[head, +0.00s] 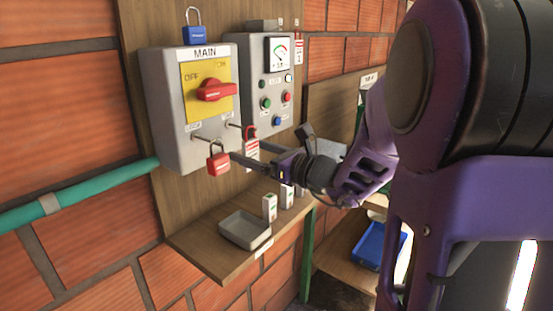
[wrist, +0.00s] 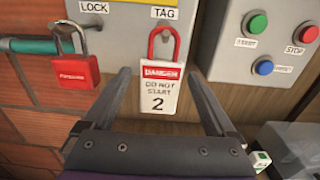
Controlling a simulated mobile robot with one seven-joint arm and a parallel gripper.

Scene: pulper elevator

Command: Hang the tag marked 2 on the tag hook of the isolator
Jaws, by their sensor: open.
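The white tag marked 2 (wrist: 158,92), with a red DANGER band and a red loop, hangs upright below the TAG label of the isolator in the wrist view. It also shows in the head view (head: 252,151), partly behind my gripper. The grey isolator (head: 172,100) has a yellow plate and a red handle. My gripper (wrist: 159,72) is open, one finger on each side of the tag, with visible gaps and no contact seen.
A red padlock (wrist: 75,62) hangs under LOCK, left of my gripper. A control box (head: 250,75) with buttons adjoins at the right. Below, a shelf (head: 197,253) bears a grey tray (head: 236,240) and small white blocks (head: 270,208). A blue padlock (head: 194,33) is above the isolator.

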